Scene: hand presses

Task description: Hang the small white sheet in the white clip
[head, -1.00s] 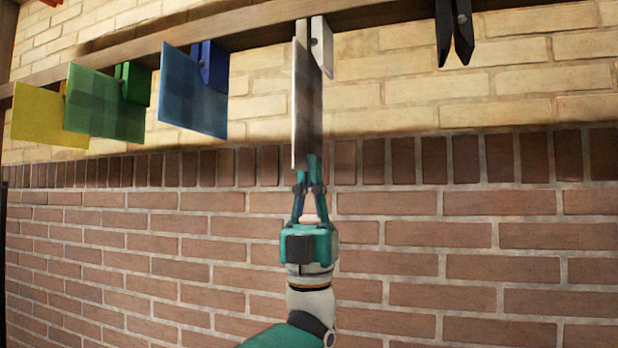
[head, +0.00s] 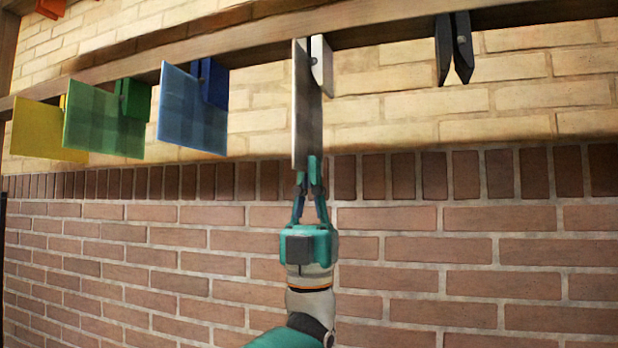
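The small white sheet (head: 308,112) hangs upright in the middle of the head view, seen nearly edge-on, with its face in grey shade. My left gripper (head: 308,178) is below it, with its fingers shut on the sheet's lower edge. The white clip (head: 321,64) is fixed under the wooden rail. The sheet's top edge overlaps the clip, and the clip's left jaw is hidden behind it. I cannot tell whether the sheet is between the jaws. My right gripper is not in view.
The wooden rail (head: 400,22) crosses the top. Left of the white clip hang a blue sheet (head: 190,112), a green sheet (head: 95,120) and a yellow sheet (head: 38,132) in matching clips. An empty black clip (head: 454,50) is on the right. The brick wall stands behind.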

